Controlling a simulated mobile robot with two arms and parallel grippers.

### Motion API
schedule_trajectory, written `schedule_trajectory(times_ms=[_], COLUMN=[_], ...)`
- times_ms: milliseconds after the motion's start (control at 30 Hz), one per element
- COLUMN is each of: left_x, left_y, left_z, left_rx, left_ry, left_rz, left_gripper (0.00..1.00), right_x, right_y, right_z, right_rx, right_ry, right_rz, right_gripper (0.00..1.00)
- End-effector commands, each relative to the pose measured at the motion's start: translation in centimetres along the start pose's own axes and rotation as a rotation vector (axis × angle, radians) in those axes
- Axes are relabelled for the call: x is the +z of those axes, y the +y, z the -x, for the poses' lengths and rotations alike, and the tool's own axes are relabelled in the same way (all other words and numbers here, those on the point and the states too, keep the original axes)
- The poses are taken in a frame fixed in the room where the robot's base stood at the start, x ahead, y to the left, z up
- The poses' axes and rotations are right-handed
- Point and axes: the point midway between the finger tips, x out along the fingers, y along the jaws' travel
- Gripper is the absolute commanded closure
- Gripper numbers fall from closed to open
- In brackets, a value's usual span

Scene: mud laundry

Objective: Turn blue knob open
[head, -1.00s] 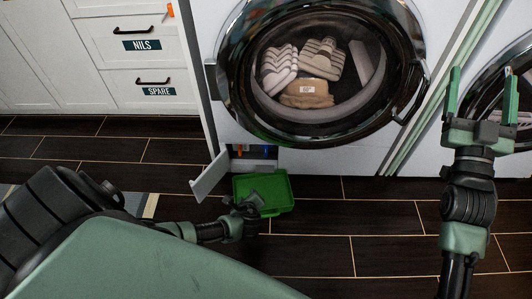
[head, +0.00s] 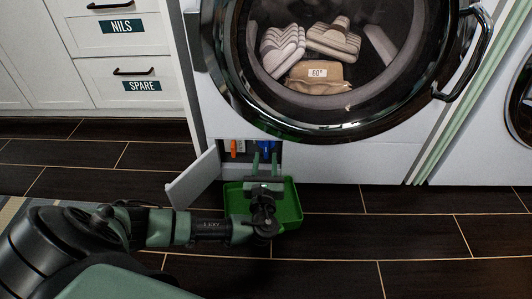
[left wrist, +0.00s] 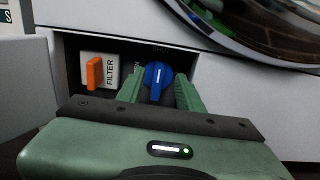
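The blue knob (left wrist: 157,80) sits in a small recess low on the washing machine's front, right of an orange handle (left wrist: 94,74) marked FILTER. It also shows in the head view (head: 267,147). Its white line stands nearly upright in the left wrist view. My left gripper (left wrist: 160,92) is open, with one green finger on each side of the knob. I cannot tell whether the fingers touch it. In the head view the left gripper (head: 265,160) is in front of the recess, above the green tray. My right gripper is out of view.
The recess's white flap (head: 194,180) hangs open on the left. A green tray (head: 292,207) lies on the dark floor (head: 420,235) below. The washer's round door (head: 232,70) is above, with shoes and a 60° item behind its glass. White drawers stand left.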

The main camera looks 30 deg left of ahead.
Motion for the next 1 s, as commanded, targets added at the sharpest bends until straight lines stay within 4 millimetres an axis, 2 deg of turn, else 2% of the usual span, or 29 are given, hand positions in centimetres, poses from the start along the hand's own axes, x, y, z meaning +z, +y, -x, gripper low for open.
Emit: schedule_trajectory(times_ms=[33, 100, 300, 433, 700, 733, 800, 867, 1000], left_x=[-0.4, -0.5, -0.4, -0.2, -0.1, -0.1, -0.1, -0.1, -0.1], left_y=[0.1, 0.1, 0.1, 0.1, 0.1, 0.1, 0.1, 0.1, 0.1], left_z=[-1.0, -2.2, -4.9, -5.7, -5.9, -5.9, -5.9, -5.9, -5.9], left_rx=[0.003, 0.002, 0.003, 0.001, 0.002, 0.002, 0.002, 0.002, 0.002], left_ry=[-0.004, -0.003, -0.001, 0.001, 0.003, 0.003, 0.003, 0.003, 0.003], left_rz=[0.001, 0.001, 0.001, 0.002, 0.002, 0.002, 0.002, 0.002, 0.002], left_gripper=[0.64, 0.64, 0.64, 0.64, 0.64, 0.66, 0.86, 1.00, 1.00], right_x=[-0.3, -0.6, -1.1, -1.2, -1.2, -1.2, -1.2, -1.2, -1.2], right_y=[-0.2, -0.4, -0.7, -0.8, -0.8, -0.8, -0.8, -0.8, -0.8], right_z=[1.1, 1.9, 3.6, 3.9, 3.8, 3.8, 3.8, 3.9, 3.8], right_rx=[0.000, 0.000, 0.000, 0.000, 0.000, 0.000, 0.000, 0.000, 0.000], right_ry=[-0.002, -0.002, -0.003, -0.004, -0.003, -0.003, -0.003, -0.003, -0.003], right_rz=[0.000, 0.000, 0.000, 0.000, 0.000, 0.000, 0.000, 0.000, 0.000], right_gripper=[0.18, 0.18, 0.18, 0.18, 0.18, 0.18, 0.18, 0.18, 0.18])
